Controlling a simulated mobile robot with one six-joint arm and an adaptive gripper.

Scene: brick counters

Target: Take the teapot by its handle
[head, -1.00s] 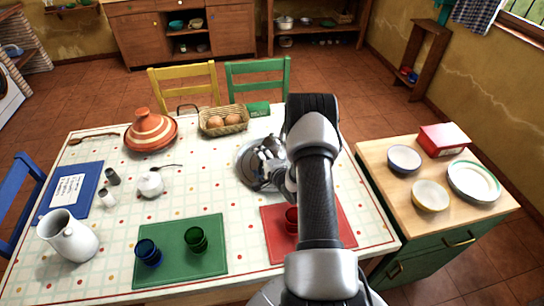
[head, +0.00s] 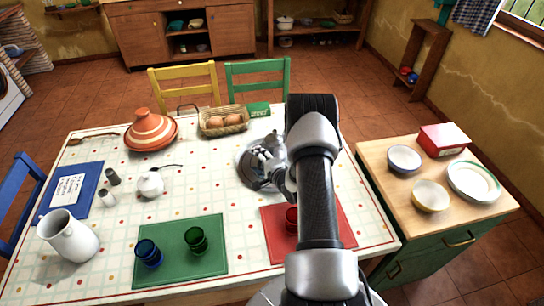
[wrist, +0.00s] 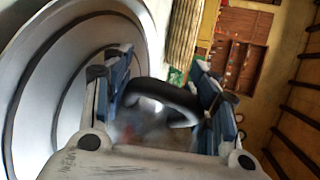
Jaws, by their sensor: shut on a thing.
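The silver teapot (head: 272,142) stands near the right middle of the table and is partly hidden by my gripper and arm. Its dark curved handle (wrist: 168,94) shows in the wrist view, between my two blue-padded fingers. My gripper (head: 266,163) is shut on this handle; it also shows in the wrist view (wrist: 163,92). A large round silver surface with ringed edges (wrist: 40,75) fills the left of the wrist view. The area below the handle is blurred there.
A bread basket (head: 222,120) and a tagine (head: 151,131) stand behind and left. A white sugar pot (head: 151,183) stands left. A green mat (head: 180,270) holds two glasses; a red mat (head: 340,228) lies under my arm. A wooden counter with bowls (head: 375,152) stands right.

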